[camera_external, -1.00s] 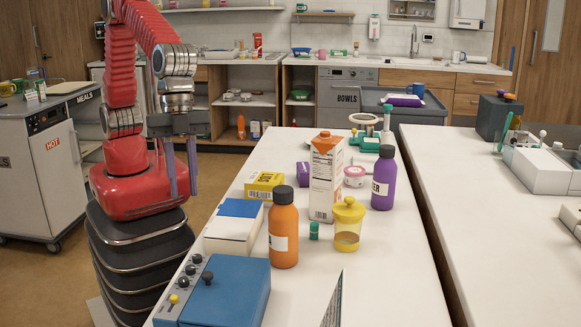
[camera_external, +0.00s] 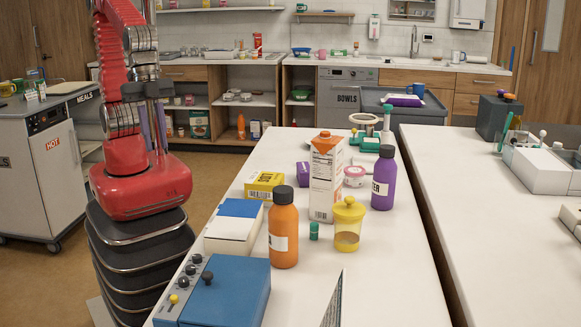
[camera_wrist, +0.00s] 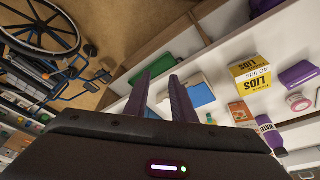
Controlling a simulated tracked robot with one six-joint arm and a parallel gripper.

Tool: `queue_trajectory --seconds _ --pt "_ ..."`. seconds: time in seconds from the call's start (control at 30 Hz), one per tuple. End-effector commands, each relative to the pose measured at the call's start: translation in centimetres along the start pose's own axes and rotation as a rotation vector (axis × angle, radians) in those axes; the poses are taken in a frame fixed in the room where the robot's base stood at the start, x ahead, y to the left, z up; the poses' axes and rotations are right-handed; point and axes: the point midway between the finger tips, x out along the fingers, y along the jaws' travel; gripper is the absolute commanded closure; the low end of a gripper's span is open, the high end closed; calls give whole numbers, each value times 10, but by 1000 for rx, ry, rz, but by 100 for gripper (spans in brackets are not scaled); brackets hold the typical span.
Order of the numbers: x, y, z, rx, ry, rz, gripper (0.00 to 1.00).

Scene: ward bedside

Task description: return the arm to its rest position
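My red arm stands at the left of the external view, folded back over its own base. My gripper (camera_external: 154,148) points down above that base, to the left of the white table (camera_external: 395,290). Its two fingers are apart, with nothing held between them. In the wrist view my gripper (camera_wrist: 158,74) also shows two separate dark fingers with an empty gap. The gripper touches no object that I can see.
A meals cart (camera_external: 50,165) stands at left. In the wrist view a wheelchair (camera_wrist: 45,30) shows.

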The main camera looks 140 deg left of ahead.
Motion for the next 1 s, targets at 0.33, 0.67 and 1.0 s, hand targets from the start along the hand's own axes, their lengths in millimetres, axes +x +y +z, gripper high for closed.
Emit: queue_trajectory --seconds 0.33,0.67,1.0 --pt "-22 -4 60 -16 66 -21 77" --pt "-46 -5 90 -9 172 -29 77" --pt "-60 -5 89 -9 220 -29 77"
